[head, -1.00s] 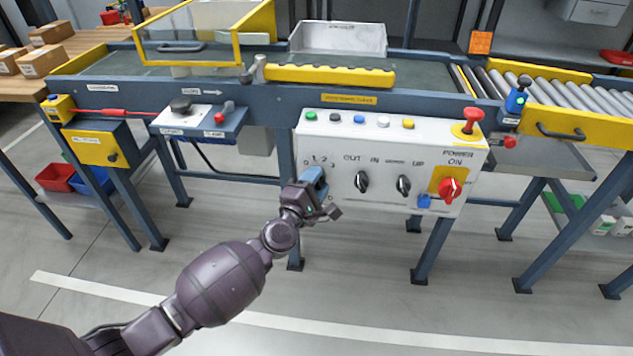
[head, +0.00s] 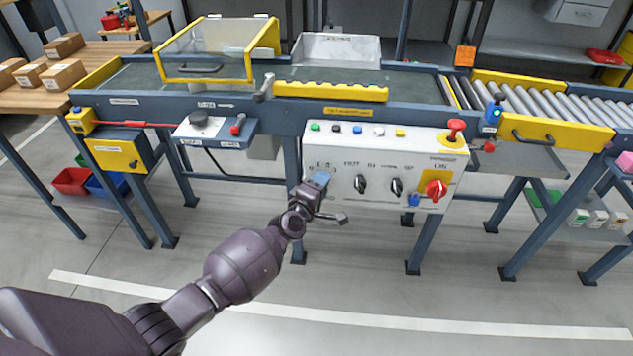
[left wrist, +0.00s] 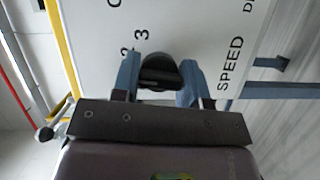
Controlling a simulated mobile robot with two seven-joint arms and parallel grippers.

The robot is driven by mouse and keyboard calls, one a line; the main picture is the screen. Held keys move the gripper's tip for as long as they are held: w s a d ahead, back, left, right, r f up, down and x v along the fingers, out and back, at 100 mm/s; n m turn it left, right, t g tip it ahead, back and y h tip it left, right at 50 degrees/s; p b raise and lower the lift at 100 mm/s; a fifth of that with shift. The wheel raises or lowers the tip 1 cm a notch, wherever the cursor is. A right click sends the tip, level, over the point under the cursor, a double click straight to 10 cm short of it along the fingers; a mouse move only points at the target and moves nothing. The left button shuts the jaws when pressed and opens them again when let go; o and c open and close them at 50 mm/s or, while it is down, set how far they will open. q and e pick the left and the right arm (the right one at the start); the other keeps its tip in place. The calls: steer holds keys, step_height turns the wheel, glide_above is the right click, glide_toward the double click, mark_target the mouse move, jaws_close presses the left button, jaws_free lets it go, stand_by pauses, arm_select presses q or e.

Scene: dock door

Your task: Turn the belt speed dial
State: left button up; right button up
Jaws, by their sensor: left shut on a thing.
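The belt speed dial (left wrist: 160,70) is a round black knob on the white control panel (head: 425,150). In the left wrist view it sits between the two blue fingers of my left gripper (left wrist: 160,82), beside the word SPEED and the numbers 2 and 3. My left gripper is shut on the dial. In the head view my left gripper (head: 318,182) is at the left end of the panel front and hides the dial. The dial's pointer direction cannot be told. My right gripper is not in view.
Right of the gripper, the panel carries two black knobs (head: 360,184), a red power switch (head: 436,191) and a red mushroom button (head: 455,129). A conveyor frame (head: 290,112) with blue legs stands behind. The floor in front is clear.

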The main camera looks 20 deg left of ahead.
arm_select(q)
steer(key=shift+w+r+m+g+p, duration=0.1)
steer(key=shift+r+m+g+p, duration=0.25)
steer(key=shift+m+p, duration=0.45)
steer(key=shift+f, duration=0.1)
steer(key=shift+f+m+p, duration=0.1)
steer(key=shift+m+p, duration=0.2)
steer(key=shift+f+g, duration=0.15)
steer(key=shift+g, duration=0.1)
steer(key=o, duration=0.9)
